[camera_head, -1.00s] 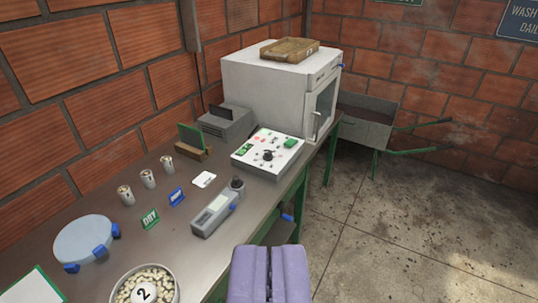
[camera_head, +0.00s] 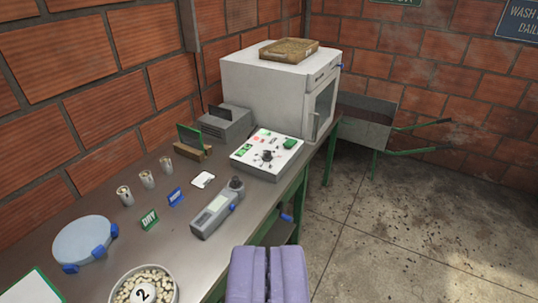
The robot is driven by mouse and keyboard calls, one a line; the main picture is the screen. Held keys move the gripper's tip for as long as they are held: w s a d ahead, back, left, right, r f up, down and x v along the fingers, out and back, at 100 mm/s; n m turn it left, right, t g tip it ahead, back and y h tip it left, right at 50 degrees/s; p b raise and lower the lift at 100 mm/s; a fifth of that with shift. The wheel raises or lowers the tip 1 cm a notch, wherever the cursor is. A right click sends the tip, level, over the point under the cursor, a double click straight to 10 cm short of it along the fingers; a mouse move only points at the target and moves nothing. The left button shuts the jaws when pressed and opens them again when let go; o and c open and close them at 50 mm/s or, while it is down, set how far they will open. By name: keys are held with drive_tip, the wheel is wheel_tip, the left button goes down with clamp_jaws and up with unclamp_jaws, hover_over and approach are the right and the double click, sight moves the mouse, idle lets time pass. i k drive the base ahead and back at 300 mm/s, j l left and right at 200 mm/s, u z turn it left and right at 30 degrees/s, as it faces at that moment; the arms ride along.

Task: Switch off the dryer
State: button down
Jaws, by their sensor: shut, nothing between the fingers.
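The dryer (camera_head: 262,86) is a white box with a glass door on its right side, standing at the far end of the metal bench. A white control panel (camera_head: 266,153) lies on the bench in front of it. The panel has a dark round knob, a green button at its upper right and small marks around the knob; the knob's setting is too small to read. My gripper (camera_head: 268,275) is at the bottom middle, shut and empty, with its purple fingers together. It is apart from the panel, nearer the camera and beyond the bench's front edge.
A wheelbarrow (camera_head: 362,127) stands behind. The floor at right is clear.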

sight(290, 142)
drive_tip(key=i+l, duration=0.15)
drive_tip(key=i, duration=0.4)
drive_tip(key=i+l+u, duration=0.1)
drive_tip(key=i, duration=0.4)
drive_tip(key=i+l, duration=0.25)
drive_tip(key=i, duration=0.25)
drive_tip(key=i+l, duration=0.2)
drive_tip(key=i, duration=0.35)
drive_tip(key=i+l+u, duration=0.1)
drive_tip(key=i, duration=0.4)
drive_tip(key=l, duration=0.1)
